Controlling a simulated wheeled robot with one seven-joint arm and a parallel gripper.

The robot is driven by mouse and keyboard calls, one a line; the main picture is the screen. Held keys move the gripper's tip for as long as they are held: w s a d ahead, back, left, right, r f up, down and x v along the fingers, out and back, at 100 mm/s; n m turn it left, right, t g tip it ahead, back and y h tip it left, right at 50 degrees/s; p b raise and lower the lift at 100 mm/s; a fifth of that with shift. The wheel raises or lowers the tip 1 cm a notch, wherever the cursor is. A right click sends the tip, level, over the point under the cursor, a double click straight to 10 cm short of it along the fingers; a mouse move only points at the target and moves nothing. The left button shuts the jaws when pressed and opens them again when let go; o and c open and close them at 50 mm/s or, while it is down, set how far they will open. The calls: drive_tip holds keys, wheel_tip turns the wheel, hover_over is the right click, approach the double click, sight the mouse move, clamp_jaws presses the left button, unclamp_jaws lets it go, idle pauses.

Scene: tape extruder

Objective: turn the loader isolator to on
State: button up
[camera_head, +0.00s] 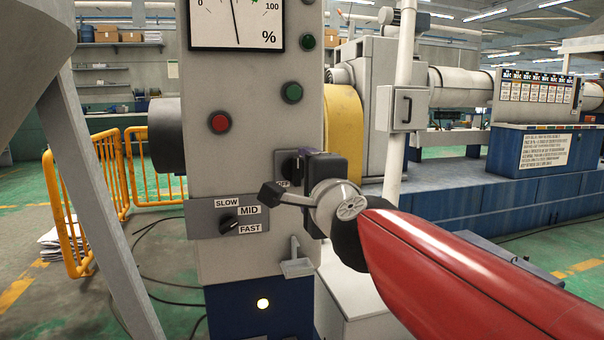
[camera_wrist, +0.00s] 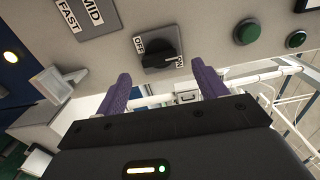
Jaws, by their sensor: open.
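My gripper (camera_wrist: 160,68) is open, with one purple finger to each side below the knob in that view. The knob lies ahead of the gap, and nothing is held. I cannot tell whether the fingers touch it. In the head view my gripper (camera_head: 306,166) is at the cabinet's right side and hides most of the isolator.
The grey cabinet (camera_head: 250,85) also carries a SLOW/MID/FAST selector (camera_head: 229,222), a red button (camera_head: 220,123), a green button (camera_head: 292,92) and a dial (camera_head: 237,22). A small bracket (camera_head: 296,265) sticks out below my gripper. A yellow guard (camera_head: 342,130) stands right of the cabinet.

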drive_tip(key=v, duration=0.4)
drive_tip(key=shift+f+p, duration=0.1)
drive_tip(key=shift+p, duration=0.2)
drive_tip(key=s+d+f+n+g+h+p, duration=0.2)
drive_tip(key=s+d+f+n+g, duration=0.4)
drive_tip(key=s+f, duration=0.3)
drive_tip(key=s+d+f+n+g+h+p, duration=0.3)
drive_tip(key=s+d+f+n+g+p, duration=0.2)
drive_tip(key=f, duration=0.8)
drive_tip(key=s+d+n, duration=0.2)
drive_tip(key=s+n, duration=0.2)
drive_tip(key=shift+s+g, duration=0.35)
drive_tip(key=shift+g, duration=0.05)
drive_tip(key=shift+r, duration=0.1)
